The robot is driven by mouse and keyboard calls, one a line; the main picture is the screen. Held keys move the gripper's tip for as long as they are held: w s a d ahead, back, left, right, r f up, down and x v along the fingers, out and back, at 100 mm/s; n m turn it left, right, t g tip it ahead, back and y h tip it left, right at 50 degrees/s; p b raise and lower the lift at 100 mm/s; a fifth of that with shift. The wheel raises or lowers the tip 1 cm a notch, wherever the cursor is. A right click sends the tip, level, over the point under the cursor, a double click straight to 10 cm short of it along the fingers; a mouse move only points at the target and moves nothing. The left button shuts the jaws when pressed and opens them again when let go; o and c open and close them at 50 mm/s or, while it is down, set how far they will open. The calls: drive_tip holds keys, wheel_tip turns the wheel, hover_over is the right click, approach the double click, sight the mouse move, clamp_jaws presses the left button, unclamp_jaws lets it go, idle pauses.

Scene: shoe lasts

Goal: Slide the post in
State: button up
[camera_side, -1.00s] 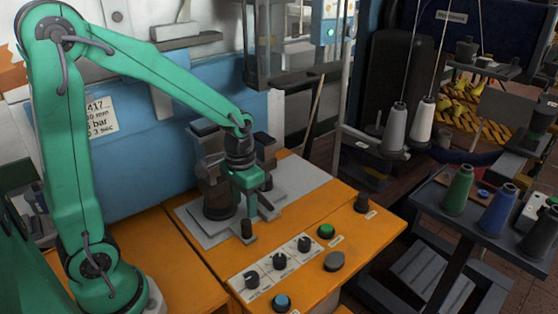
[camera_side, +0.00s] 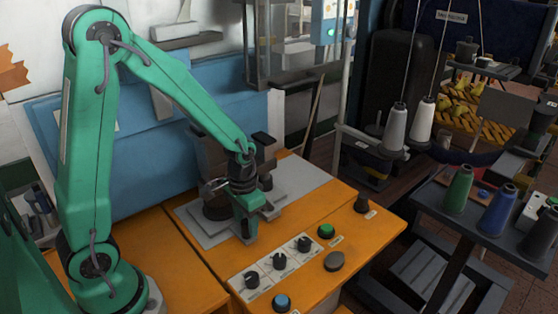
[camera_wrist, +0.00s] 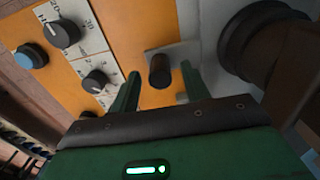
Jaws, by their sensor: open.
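A short dark post (camera_wrist: 160,70) stands on a small grey piece (camera_wrist: 183,52) at the edge of the machine in the wrist view. My gripper (camera_wrist: 159,80) is open, with one green finger on each side of the post. Gaps show between the fingers and the post, so it is not clamped. In the side view my gripper (camera_side: 249,224) is low over the front of the grey machine plate (camera_side: 196,228). There it hides most of the post.
A large dark round part (camera_wrist: 258,45) is close on the right in the wrist view. Knobs on a white label strip (camera_side: 279,263), a green button (camera_side: 326,231) and a dark grey button (camera_side: 334,262) stand in front on the orange table (camera_side: 308,281). A rack with thread cones (camera_side: 459,191) is farther right.

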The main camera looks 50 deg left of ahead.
drive_tip(key=shift+f, duration=1)
clamp_jaws()
